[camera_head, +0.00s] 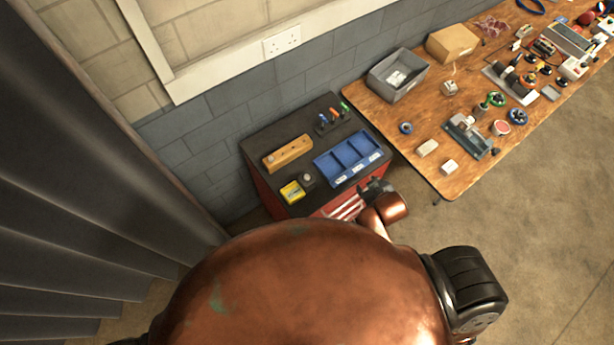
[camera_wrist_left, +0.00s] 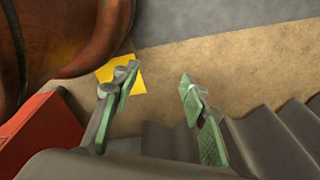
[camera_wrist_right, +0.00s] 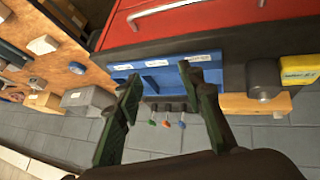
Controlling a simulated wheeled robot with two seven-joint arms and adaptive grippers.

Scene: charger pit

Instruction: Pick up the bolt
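I cannot make out a bolt for certain. A wooden block (camera_head: 288,152) on the black-topped red cabinet (camera_head: 262,140) has a small greyish round spot at its left end, too small to identify. My right gripper (camera_head: 375,190) is at the cabinet's front right edge, by the blue tray (camera_head: 345,160). In the right wrist view the right gripper (camera_wrist_right: 158,78) is open and empty, its fingers in front of the blue tray (camera_wrist_right: 155,77). My left gripper (camera_wrist_left: 158,75) is open and empty over the floor; the head view does not show it.
A yellow box (camera_head: 292,192) and a dark knob-like object (camera_head: 306,180) stand near the block. Several coloured-handled tools (camera_head: 333,117) stand behind the tray. A cluttered wooden table (camera_head: 425,110) with a grey bin (camera_head: 398,75) is to the right. Grey curtain (camera_head: 70,150) fills the left.

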